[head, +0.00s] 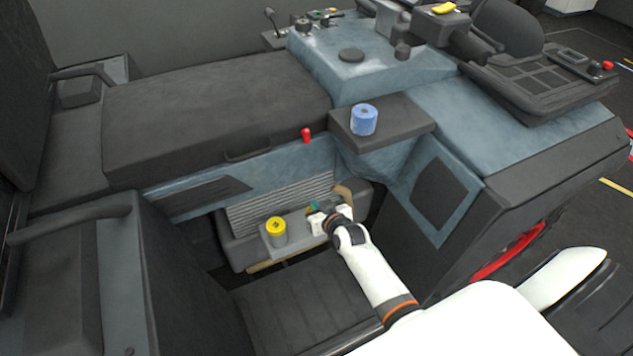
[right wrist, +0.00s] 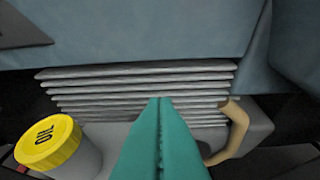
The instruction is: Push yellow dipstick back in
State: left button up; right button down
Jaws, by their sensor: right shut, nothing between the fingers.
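My right gripper (head: 314,206) is shut and empty in front of the finned grey block in the engine bay. Its teal fingers (right wrist: 160,104) meet in the middle of the right wrist view. A yellow cap marked OIL (head: 275,226) sits on a grey filler neck left of the gripper; the cap also shows in the right wrist view (right wrist: 48,143). A tan curved tube (head: 343,191) bends down to the right of the fingers, apart from them (right wrist: 234,128). I cannot make out a separate yellow dipstick; the fingers may hide it. My left gripper is out of view.
Grey cooling fins (head: 280,205) lie behind the fingers. A blue tape roll (head: 364,119) stands on a dark ledge above the bay. A red knob (head: 306,135) sits on the bay's upper edge. Black side panels (head: 185,285) bound the opening at left.

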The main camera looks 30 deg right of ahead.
jog(key=shift+s+f, duration=0.1)
jog(key=s+r+p, duration=0.4)
jog(key=s+r, duration=0.4)
jog(key=r, duration=0.1)
jog(key=s+a+f+g, duration=0.2)
jog(key=s+f, duration=0.3)
jog(key=f, duration=0.4)
jog(key=s+a+f+n+g, duration=0.1)
jog(key=s+f+g, duration=0.1)
jog(key=s+f, duration=0.45)
jog(key=s+a+f+g, duration=0.2)
jog(key=s+f, duration=0.2)
jog(key=f, duration=0.7)
jog(key=s+f+n+g, duration=0.1)
jog(key=s+f+g, duration=0.2)
jog(key=s, duration=0.9)
jog(key=s+f+n+g, duration=0.1)
jog(key=s+f+g, duration=0.2)
jog(key=s+f, duration=0.5)
jog(key=s, duration=0.5)
jog(key=shift+s+a+f, duration=0.2)
jog(key=shift+a+f, duration=0.05)
jog(key=shift+f, duration=0.15)
